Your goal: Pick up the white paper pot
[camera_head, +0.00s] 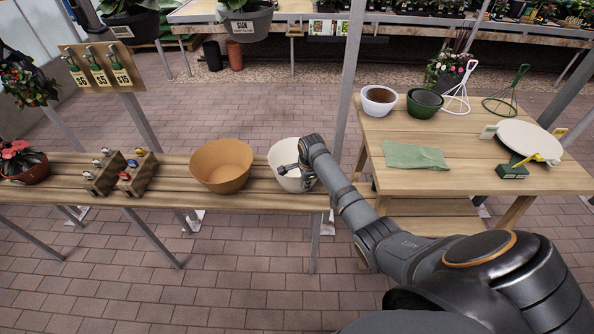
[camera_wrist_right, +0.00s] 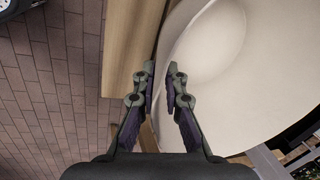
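The white paper pot (camera_head: 285,158) stands upright at the right end of the slatted bench, right of a tan paper pot (camera_head: 221,163). My right gripper (camera_head: 300,179) reaches to its near right side, and my arm hides part of the rim. In the right wrist view the pot (camera_wrist_right: 220,110) fills the right side. My right gripper (camera_wrist_right: 161,75) is partly open there, with its two fingers apart and the pot's rim edge lying along the gap between them. Whether the pads touch the wall cannot be told. My left gripper is not in view.
The slatted bench (camera_head: 70,188) also bears a small tool rack (camera_head: 121,172) and a red-flowered plant (camera_head: 20,160). On the right, a wooden table (camera_head: 380,145) holds a white pot (camera_head: 379,101), a green pot (camera_head: 424,104) and a green cloth (camera_head: 414,156). A metal post (camera_head: 348,75) rises between them.

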